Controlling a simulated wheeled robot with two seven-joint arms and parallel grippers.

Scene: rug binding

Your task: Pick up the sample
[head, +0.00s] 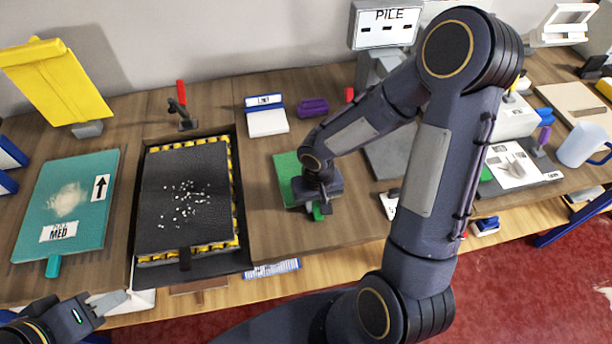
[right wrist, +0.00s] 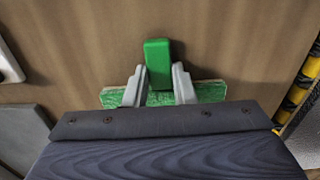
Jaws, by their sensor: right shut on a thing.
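The green sample (head: 284,178) is a flat piece with a bright green tab (right wrist: 158,62), on the wooden bench in the middle of the head view. My right gripper (head: 319,207) is over its near edge, shut on the tab; the right wrist view shows a finger on each side. The green piece (right wrist: 113,98) shows behind the fingers there, and my wrist hides much of it. Whether it is lifted off the bench, I cannot tell. My left gripper (head: 112,299) is at the lower left, away from the sample; its jaw opening is unclear.
Left of the sample, a dark mat (head: 185,170) with white specks lies in a black tray (head: 244,200) with yellow edging. A teal board (head: 90,180) marked MED lies further left. A PILE display (head: 387,28) stands behind. My right arm hides part of the bench's right side.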

